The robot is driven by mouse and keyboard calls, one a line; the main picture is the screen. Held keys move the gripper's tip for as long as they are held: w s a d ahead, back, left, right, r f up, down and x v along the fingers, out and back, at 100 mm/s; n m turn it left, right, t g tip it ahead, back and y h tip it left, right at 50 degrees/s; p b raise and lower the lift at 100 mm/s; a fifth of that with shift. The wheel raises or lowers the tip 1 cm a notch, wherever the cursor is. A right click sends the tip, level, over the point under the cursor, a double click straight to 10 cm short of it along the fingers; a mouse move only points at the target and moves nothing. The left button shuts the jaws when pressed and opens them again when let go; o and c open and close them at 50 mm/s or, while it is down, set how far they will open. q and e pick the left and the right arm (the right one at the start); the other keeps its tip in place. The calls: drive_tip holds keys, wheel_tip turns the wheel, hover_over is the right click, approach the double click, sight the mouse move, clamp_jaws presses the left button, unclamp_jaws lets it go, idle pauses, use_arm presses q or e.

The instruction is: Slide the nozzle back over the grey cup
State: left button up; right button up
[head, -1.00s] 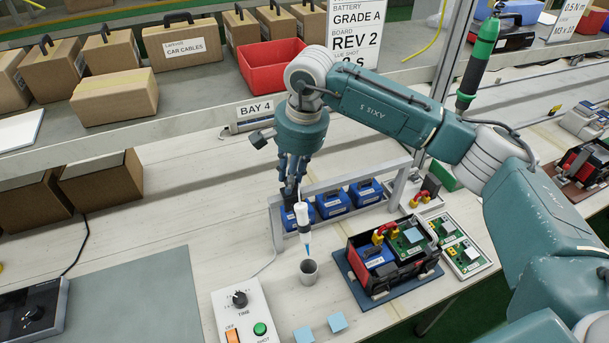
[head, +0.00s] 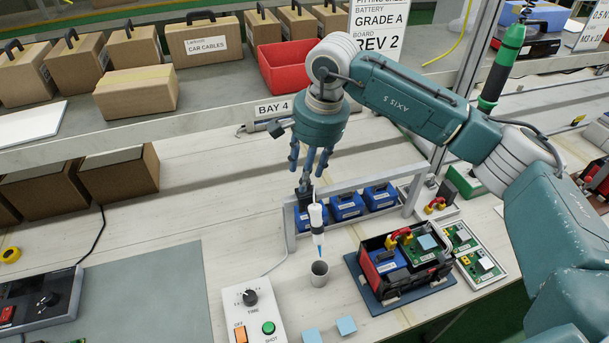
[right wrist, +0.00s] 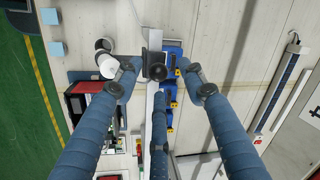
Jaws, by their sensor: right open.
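The nozzle (head: 317,222) is a white syringe-like barrel with a blue tip, upright on a dark mount at the front of a grey rail frame (head: 352,187). In the right wrist view, the white nozzle (right wrist: 108,66) partly overlaps the cup (right wrist: 103,44). My right gripper (head: 308,162) points down above the mount. My left gripper is out of view.
A control box (head: 254,312) with a dial and buttons stands left of the cup. Light-blue pads (head: 346,326) lie in front. A black-and-red case (head: 383,255) with a blue battery and board stands at right. Blue batteries (head: 346,206) sit behind the rail.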

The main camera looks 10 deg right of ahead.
wheel_tip(320, 180, up, 10)
drive_tip(key=s, duration=0.1)
drive_tip(key=shift+s+d+f, duration=0.2)
drive_tip(key=shift+s+d, duration=0.05)
drive_tip(key=shift+d, duration=0.2)
